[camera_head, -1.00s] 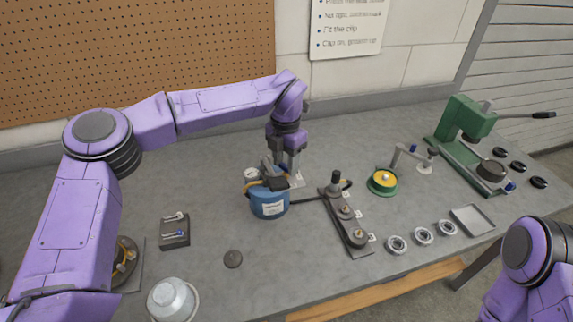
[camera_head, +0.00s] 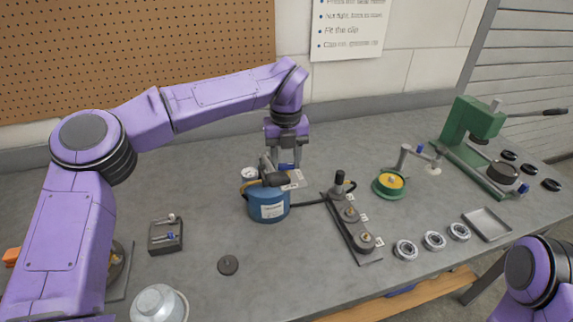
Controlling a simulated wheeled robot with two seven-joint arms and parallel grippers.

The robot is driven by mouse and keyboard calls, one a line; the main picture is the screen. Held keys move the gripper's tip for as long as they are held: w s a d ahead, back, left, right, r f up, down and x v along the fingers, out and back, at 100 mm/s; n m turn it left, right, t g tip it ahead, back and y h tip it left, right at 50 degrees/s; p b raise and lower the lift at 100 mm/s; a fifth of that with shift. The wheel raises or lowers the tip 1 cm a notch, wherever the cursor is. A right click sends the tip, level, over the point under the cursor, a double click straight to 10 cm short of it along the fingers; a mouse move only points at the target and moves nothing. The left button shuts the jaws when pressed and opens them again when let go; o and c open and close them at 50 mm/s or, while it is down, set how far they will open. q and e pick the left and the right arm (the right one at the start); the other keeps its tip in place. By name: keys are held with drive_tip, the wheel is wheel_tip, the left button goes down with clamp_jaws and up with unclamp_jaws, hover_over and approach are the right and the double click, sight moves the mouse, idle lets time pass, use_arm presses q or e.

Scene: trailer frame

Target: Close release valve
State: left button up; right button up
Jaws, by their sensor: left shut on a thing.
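A blue cylindrical pump (camera_head: 268,205) stands on the table, with a round white gauge, a black handle (camera_head: 272,173) on top and a black hose to its right. My left gripper (camera_head: 286,163) points down just behind the pump's top. The pump's handle and body partly hide the valve's lower part and the contact. My right arm shows only at the lower right edge, and its gripper is out of view.
A manifold block (camera_head: 350,222) with knobs stands right of the pump. Farther right are a green-and-yellow round fixture (camera_head: 390,184), several metal rings, a tray (camera_head: 487,224) and a green press (camera_head: 470,130). A dark disc (camera_head: 228,265) and small rack (camera_head: 165,235) lie front left.

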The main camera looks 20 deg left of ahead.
use_arm(q)
drive_tip(key=shift+n+b, duration=0.45)
drive_tip(key=shift+n, duration=0.35)
drive_tip(key=shift+r, duration=0.1)
drive_tip(key=o, duration=0.8)
drive_tip(key=shift+c, duration=0.2)
drive_tip(key=o, duration=0.3)
drive_tip(key=shift+w, duration=0.1)
drive_tip(key=shift+d, duration=0.15)
